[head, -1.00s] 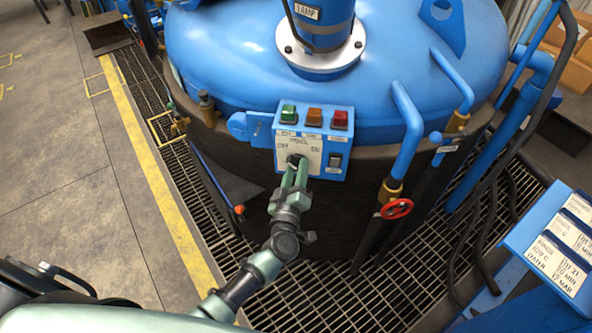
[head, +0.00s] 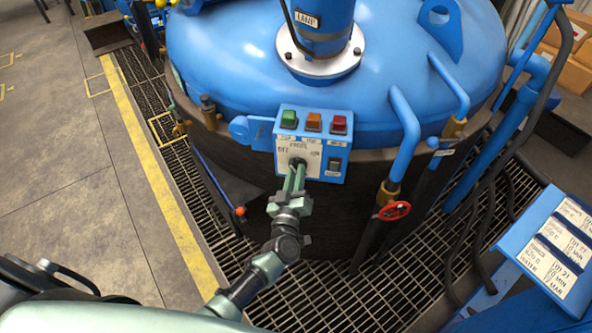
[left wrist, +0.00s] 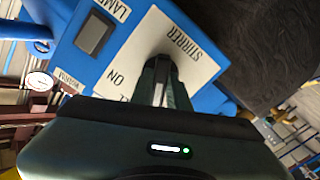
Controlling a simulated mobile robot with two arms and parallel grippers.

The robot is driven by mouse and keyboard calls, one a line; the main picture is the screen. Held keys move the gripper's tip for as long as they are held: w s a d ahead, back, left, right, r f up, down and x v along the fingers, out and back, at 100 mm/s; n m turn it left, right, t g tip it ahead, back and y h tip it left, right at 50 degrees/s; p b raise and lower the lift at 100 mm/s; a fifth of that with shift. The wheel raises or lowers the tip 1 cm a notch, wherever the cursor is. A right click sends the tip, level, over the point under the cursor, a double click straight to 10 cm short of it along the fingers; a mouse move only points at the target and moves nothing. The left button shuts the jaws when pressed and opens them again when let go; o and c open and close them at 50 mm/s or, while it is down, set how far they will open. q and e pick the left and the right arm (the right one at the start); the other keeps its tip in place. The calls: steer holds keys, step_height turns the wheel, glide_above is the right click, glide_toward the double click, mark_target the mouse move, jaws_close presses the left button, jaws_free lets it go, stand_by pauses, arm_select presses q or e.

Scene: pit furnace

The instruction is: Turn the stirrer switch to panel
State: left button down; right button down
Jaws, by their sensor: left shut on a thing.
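The blue control box (head: 264,131) is on the side of the big blue-lidded furnace (head: 225,60). A white plate (head: 283,146) on the box frames the dark stirrer switch (head: 297,161). In the left wrist view the plate (left wrist: 190,35) reads "STIRRER" and "ON". My left gripper (head: 298,166) points at the box and is shut on the switch knob. In the left wrist view its fingertips (left wrist: 166,66) close around the knob and mostly hide it, so its pointing direction cannot be read. My right gripper is not in view.
Green, orange and red lamps (head: 313,122) sit above the switch, and a black rocker switch (head: 334,164) is to its right. A blue pipe with a red handwheel (head: 394,211) stands further right. A blue label stand (head: 520,262) is at lower right.

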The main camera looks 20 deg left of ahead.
arm_select(q)
steer(key=shift+m+p, duration=1.4)
steer(key=shift+m, duration=1.5)
steer(key=shift+f, duration=0.1)
steer(key=c, duration=1.4)
jaws_free()
steer(key=shift+o, duration=0.2)
steer(key=shift+s, duration=0.1)
steer(key=s+d, duration=0.1)
steer(key=s, duration=0.6)
steer(key=shift+s+b, duration=0.3)
steer(key=shift+b, duration=0.1)
